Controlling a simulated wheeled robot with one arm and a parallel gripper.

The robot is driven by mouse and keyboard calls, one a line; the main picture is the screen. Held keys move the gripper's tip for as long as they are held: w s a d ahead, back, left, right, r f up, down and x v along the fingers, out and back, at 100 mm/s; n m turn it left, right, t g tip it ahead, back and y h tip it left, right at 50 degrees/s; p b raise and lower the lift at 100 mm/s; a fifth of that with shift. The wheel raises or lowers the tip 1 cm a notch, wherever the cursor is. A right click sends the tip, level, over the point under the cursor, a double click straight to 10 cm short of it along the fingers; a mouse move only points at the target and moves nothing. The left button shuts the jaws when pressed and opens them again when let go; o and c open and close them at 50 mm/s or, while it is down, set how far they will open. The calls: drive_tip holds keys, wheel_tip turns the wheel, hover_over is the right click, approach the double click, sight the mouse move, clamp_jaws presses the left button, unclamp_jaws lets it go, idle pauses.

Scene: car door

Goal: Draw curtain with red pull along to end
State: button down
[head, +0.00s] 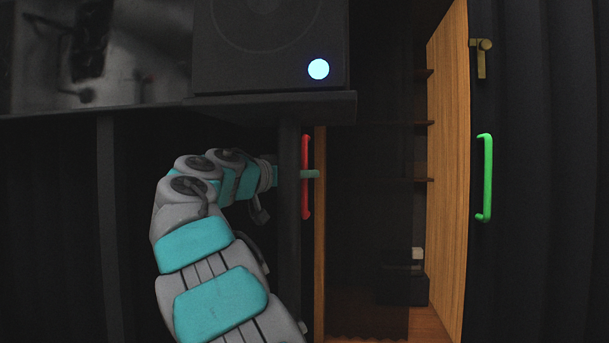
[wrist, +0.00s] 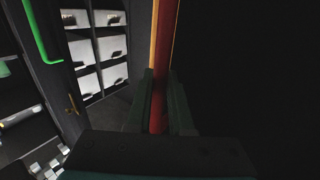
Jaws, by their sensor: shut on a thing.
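The red pull (head: 305,160) is an upright bar handle in the middle of the head view, beside a narrow wooden edge (head: 319,250). My gripper (head: 309,174) is at the pull's middle, with my arm reaching in from the lower left. In the wrist view the red pull (wrist: 166,45) runs down between the two dark fingers of my gripper (wrist: 161,85), which are shut on it. The curtain that bears the red pull is very dark, and its extent is hard to make out. A dark post partly hides my wrist in the head view.
A green pull (head: 485,178) and a brass latch (head: 481,58) are on a dark panel at right. Between the pulls is an opening with shelves and a wooden side wall (head: 448,150). A black box (head: 270,45) with a lit blue-white disc hangs above my gripper.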

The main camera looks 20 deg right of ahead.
drive_tip(key=s+d+b, duration=0.1)
drive_tip(key=d, duration=0.1)
drive_tip(key=s+d+b, duration=0.1)
drive_tip(key=d+b, duration=0.1)
drive_tip(key=shift+s, duration=0.35)
drive_tip(key=c, duration=1.1)
unclamp_jaws()
drive_tip(key=shift+a, duration=0.1)
drive_tip(key=shift+a, duration=0.1)
drive_tip(key=shift+v, duration=3.8)
